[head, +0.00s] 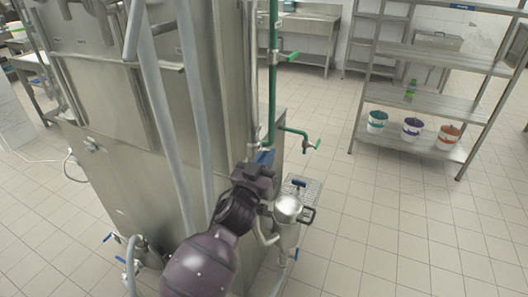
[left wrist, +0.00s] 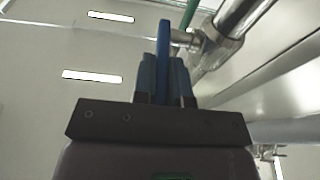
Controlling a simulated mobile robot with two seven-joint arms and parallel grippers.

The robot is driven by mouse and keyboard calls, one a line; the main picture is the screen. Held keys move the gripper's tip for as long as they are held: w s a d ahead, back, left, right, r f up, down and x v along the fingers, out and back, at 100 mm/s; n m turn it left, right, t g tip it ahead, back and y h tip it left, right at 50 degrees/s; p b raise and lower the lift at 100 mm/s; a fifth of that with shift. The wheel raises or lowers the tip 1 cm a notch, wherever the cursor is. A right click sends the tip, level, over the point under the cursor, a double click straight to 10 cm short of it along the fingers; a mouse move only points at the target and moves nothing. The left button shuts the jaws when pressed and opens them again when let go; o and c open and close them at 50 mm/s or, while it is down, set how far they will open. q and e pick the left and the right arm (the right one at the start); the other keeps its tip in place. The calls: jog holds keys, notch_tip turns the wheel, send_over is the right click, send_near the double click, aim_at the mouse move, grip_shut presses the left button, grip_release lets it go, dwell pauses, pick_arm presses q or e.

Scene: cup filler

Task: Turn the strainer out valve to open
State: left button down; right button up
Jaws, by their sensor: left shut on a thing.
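My left gripper (head: 264,164) reaches up to the pipework beside the steel machine. It is shut on a blue valve lever (head: 266,156), most of which the gripper hides. In the left wrist view, the blue lever (left wrist: 164,48) stands upright between the two fingers of my left gripper (left wrist: 164,82). A metal pipe fitting (left wrist: 217,50) is just to the right of it. A steel strainer canister (head: 288,209) is below and right of the gripper. My right gripper is not in view.
A tall steel machine (head: 110,130) fills the left side, with grey pipes in front. Green pipes (head: 272,90) with green-handled valves rise behind the gripper. A shelf rack (head: 423,55) with coloured buckets is at the right. The tiled floor (head: 400,230) at lower right is clear.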

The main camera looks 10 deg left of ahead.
pick_arm(q)
jog(key=r+g+p, duration=0.1)
jog(key=p, duration=0.3)
jog(key=shift+g+y, duration=0.3)
jog(key=shift+p, duration=0.4)
jog(key=shift+w+r+g+y+p, duration=0.15)
jog(key=shift+g+p, duration=0.15)
jog(key=shift+g, duration=0.15)
jog(key=shift+w+g+y+p, duration=0.15)
jog(key=shift+g+p, duration=0.15)
jog(key=shift+g, duration=0.15)
jog(key=shift+r+g, duration=0.15)
jog(key=shift+g, duration=0.35)
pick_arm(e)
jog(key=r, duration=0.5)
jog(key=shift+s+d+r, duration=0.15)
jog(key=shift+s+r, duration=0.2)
pick_arm(q)
jog(key=shift+d+g, duration=0.1)
jog(key=shift+g, duration=0.2)
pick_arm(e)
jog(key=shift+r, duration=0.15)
pick_arm(q)
jog(key=c, duration=1.2)
grip_release()
jog(key=shift+r, duration=0.1)
jog(key=shift+o, duration=0.2)
